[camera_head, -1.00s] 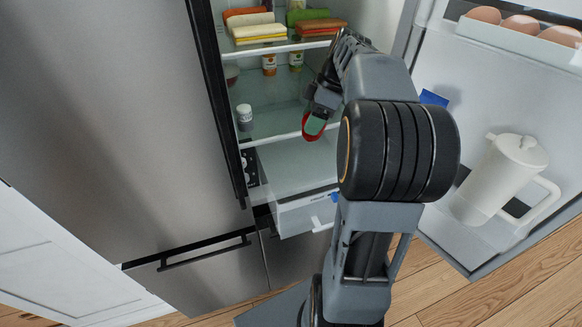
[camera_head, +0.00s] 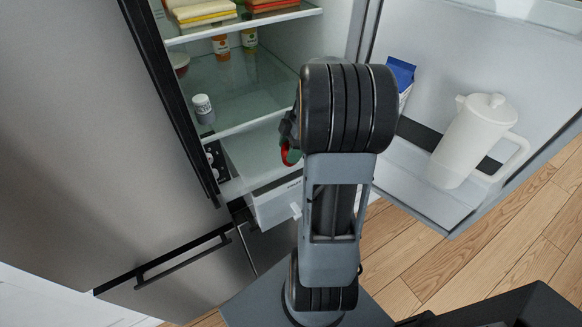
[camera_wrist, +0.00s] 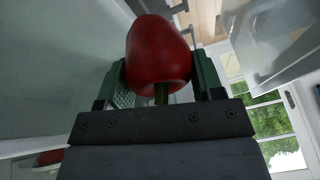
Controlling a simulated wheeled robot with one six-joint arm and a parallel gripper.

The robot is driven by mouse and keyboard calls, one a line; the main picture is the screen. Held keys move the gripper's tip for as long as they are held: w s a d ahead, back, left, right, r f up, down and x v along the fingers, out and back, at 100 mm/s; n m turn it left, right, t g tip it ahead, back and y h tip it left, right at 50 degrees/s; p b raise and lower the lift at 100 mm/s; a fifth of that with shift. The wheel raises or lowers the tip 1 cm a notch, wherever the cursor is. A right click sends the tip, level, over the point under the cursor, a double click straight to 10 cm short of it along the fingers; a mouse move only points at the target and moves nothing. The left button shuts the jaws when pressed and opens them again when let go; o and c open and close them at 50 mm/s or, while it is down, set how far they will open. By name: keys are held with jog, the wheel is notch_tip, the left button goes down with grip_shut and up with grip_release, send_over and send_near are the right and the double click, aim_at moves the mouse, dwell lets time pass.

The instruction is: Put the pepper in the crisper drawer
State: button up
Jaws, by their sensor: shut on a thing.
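A red pepper (camera_wrist: 158,50) with a green stem sits between the two green fingers of my gripper (camera_wrist: 160,82) in the wrist view. The gripper is shut on it. In the head view only a sliver of the pepper (camera_head: 285,156) and a finger show at the left of my arm, which hides the rest. The crisper drawer (camera_head: 275,204) is at the bottom of the open fridge, with its white front pulled out. The pepper appears above the drawer area and below the glass shelf edge; its exact height over the drawer I cannot tell.
The fridge door (camera_head: 440,90) stands open at the right, holding a white pitcher (camera_head: 474,140) and a blue carton (camera_head: 400,76). A glass shelf (camera_head: 245,92) above the drawer carries a white bottle (camera_head: 203,108) and jars. A closed steel door (camera_head: 70,130) is at the left.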

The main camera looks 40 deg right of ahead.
jog(key=shift+f, duration=4.45)
jog(key=shift+f, duration=0.1)
jog(key=o, duration=1)
jog(key=v, duration=1.2)
